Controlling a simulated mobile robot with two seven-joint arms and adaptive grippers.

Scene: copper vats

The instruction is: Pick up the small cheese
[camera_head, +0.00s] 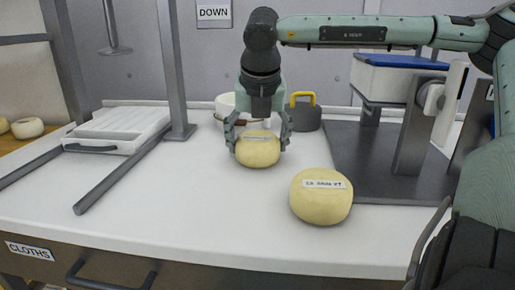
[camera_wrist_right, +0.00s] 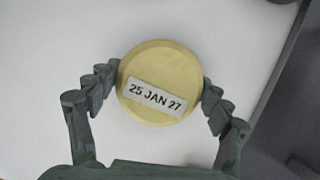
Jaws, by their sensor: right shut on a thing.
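The small cheese (camera_head: 258,153) is a pale yellow round with a white label, at the middle of the white worktop in the head view. My right gripper (camera_head: 258,145) comes down over it from above and is shut on it, one finger on each side. In the right wrist view the cheese (camera_wrist_right: 158,78) lies between the fingertips (camera_wrist_right: 160,84), and its label reads "25 JAN 27". Whether its underside touches the worktop is hard to tell. A larger yellow cheese (camera_head: 320,198), also labelled, stands nearer and to the right. My left gripper is not in view.
The white worktop (camera_head: 190,205) is clear at the front left. A slatted white tray (camera_head: 117,130) and metal rails stand left. A white container and a dark vessel with a yellow handle (camera_head: 303,108) are behind the gripper. A dark metal stand (camera_head: 375,160) is right.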

